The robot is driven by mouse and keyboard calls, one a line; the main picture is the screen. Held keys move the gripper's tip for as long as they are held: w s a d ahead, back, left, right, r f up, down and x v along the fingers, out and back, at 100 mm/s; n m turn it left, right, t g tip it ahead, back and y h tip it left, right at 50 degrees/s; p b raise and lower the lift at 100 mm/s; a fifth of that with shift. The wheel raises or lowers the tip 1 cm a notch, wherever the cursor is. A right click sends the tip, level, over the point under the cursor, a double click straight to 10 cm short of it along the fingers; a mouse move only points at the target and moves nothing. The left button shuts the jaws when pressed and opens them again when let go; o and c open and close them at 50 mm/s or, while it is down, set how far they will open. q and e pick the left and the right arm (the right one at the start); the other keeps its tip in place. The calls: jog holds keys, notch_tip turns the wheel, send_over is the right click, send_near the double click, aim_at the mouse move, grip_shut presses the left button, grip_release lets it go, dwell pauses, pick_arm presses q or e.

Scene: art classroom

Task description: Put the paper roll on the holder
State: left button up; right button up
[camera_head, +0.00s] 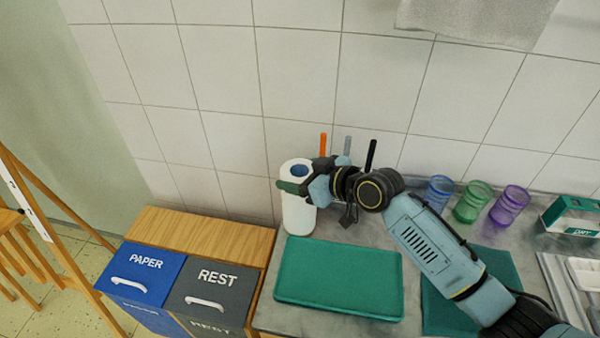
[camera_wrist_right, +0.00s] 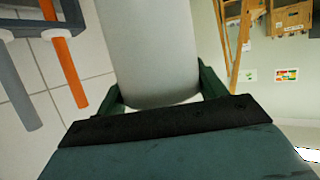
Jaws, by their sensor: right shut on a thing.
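The white paper roll (camera_head: 298,214) stands upright near the counter's left end, close to the tiled wall. Its top opening shows a blue inside; I cannot tell whether this is the roll's core or a post. My right gripper (camera_head: 297,187) is shut around the upper part of the roll from the right. In the right wrist view, the pale roll (camera_wrist_right: 150,45) sits between the two green fingers (camera_wrist_right: 160,90). No separate holder can be made out; the roll's bottom is not clear enough to tell what it rests on. My left gripper is not in view.
Orange, grey and black upright handles (camera_head: 323,144) stand behind my right gripper. A green tray (camera_head: 340,278) lies in front of the roll. Blue, green and purple cups (camera_head: 472,202) stand to the right. Paper and rest bins (camera_head: 144,272) are at the left.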

jog(key=o, duration=1.4)
jog(key=shift+o, duration=0.5)
jog(key=shift+r, duration=0.1)
notch_tip(320, 180, up, 8)
jog(key=p, duration=0.7)
